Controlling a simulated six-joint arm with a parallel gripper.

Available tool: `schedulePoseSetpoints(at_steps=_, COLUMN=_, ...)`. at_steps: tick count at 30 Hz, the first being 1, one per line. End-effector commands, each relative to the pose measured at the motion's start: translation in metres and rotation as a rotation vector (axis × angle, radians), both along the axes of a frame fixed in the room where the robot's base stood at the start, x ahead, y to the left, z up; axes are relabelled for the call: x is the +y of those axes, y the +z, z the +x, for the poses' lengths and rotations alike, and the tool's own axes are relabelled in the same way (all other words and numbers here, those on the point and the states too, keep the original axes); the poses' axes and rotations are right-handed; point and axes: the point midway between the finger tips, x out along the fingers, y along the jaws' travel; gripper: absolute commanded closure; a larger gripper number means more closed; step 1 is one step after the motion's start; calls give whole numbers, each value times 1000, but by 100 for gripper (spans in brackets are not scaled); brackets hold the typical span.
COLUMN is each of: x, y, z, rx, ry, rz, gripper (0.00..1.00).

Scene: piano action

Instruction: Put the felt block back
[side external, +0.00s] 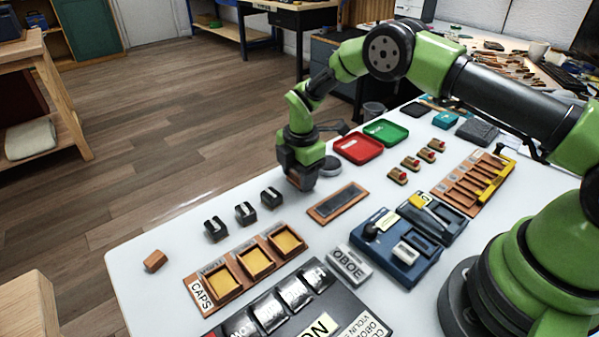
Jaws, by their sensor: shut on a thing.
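My gripper (301,184) is low over the far left part of the white table, pointing down. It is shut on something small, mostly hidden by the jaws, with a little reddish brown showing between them. I cannot tell for sure whether this is the felt block. A shallow wooden tray (321,213) with a dark, empty-looking inside lies just right of and nearer than my gripper. A small brown block (155,261) lies alone near the table's left edge.
Several dark slotted blocks (245,213) stand left of my gripper. Behind it are a round grey disc (331,167), a red tray (358,158) and a green tray (385,141). The caps rack (204,306), a blue device (393,273) and a slotted wooden rack (447,195) are nearer or right.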

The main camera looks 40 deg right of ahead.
Motion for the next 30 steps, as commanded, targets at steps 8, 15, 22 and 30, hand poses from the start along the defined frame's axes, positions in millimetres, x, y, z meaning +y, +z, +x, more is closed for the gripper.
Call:
schedulePoseSetpoints(at_steps=8, x=0, y=-3, z=0, rx=0, ry=0, rz=0, gripper=22)
schedulePoseSetpoints(at_steps=15, x=0, y=-2, z=0, rx=0, ry=0, rz=0, gripper=22)
schedulePoseSetpoints(at_steps=22, x=0, y=27, z=0, rx=-3, ry=-1, rz=0, gripper=22)
schedulePoseSetpoints(at_steps=30, x=0, y=86, z=-3, rx=-3, ry=-1, rz=-1, gripper=22)
